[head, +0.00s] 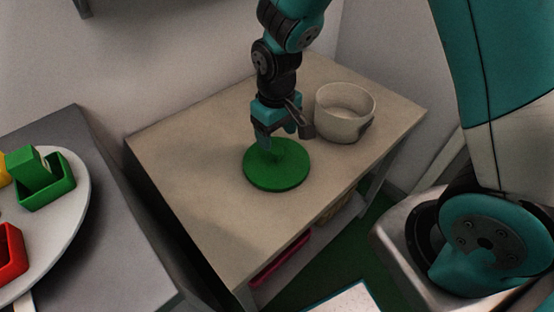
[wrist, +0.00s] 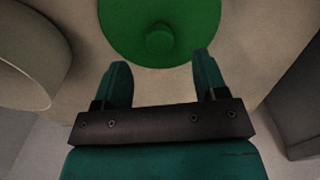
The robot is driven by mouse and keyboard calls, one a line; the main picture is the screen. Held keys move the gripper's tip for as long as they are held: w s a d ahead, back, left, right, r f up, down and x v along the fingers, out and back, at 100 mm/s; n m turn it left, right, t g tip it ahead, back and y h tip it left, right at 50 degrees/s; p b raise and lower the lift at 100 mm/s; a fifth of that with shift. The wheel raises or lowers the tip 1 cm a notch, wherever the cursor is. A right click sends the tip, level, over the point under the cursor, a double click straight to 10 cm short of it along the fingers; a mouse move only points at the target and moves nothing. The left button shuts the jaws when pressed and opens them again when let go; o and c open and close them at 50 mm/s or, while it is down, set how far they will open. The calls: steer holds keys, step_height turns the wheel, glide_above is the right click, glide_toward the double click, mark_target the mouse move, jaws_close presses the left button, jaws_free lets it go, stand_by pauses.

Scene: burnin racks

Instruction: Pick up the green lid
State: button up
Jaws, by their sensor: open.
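The green lid (head: 277,168) is a flat round disc lying on the beige table. In the wrist view the green lid (wrist: 172,18) sits just beyond the fingertips, with a round knob (wrist: 159,40) at its middle. My gripper (head: 277,140) points down just above the lid, at its far side in the head view. In the wrist view my gripper (wrist: 160,72) has its two fingers spread apart with nothing between them. The knob lies ahead of the gap between the fingers. In the head view the fingers partly hide the knob.
A cream pot (head: 345,112) stands on the beige table (head: 200,190), close to the right of my gripper; it also shows at the left of the wrist view (wrist: 30,60). The table's front is clear.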

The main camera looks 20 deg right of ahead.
mark_target(276, 149)
steer(key=shift+w+f, duration=0.15)
steer(key=shift+f, duration=3.05)
steer(key=c, duration=1)
